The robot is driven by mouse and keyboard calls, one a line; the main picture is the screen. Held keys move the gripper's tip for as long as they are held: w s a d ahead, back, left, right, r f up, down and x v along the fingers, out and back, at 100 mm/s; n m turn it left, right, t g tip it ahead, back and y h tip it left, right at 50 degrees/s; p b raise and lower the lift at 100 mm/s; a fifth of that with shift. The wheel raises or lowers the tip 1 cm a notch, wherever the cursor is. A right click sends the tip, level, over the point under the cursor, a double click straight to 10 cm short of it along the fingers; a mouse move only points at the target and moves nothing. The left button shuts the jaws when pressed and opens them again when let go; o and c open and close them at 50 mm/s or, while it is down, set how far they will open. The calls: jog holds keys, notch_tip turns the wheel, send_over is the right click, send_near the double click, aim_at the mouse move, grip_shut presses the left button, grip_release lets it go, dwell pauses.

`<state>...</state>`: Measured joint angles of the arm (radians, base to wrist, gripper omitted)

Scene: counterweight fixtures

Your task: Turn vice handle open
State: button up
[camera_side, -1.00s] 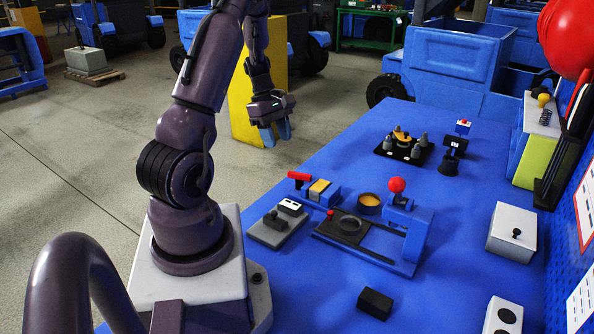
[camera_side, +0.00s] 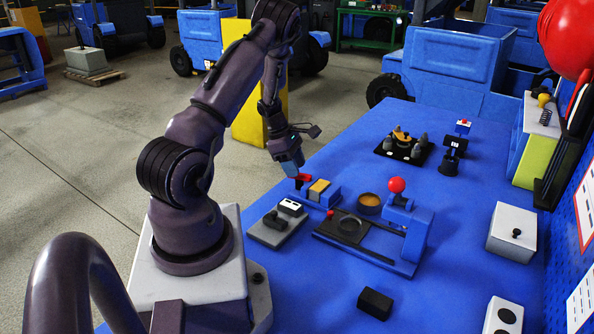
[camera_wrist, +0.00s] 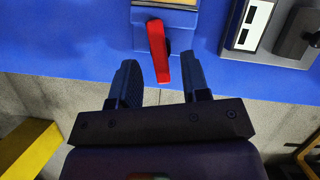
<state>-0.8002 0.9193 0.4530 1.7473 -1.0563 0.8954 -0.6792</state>
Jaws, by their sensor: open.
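The red vice handle (camera_wrist: 158,52) sticks out from the vice toward my gripper in the wrist view. In the side view the red handle (camera_side: 303,178) is at the left end of the small blue vice (camera_side: 331,195), which has a tan block in its top, near the table's left edge. My gripper (camera_wrist: 160,83) is open and empty, and the handle's end lies in line with the gap between its two blue fingers. In the side view my gripper (camera_side: 291,173) is just above and left of the handle. I cannot tell whether it touches the handle.
A blue press with a red ball (camera_side: 397,185) stands to the right. The table (camera_side: 340,140) is clear behind the vice.

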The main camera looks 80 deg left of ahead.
jog(key=shift+x, duration=0.95)
jog(key=shift+c, duration=0.2)
grip_shut()
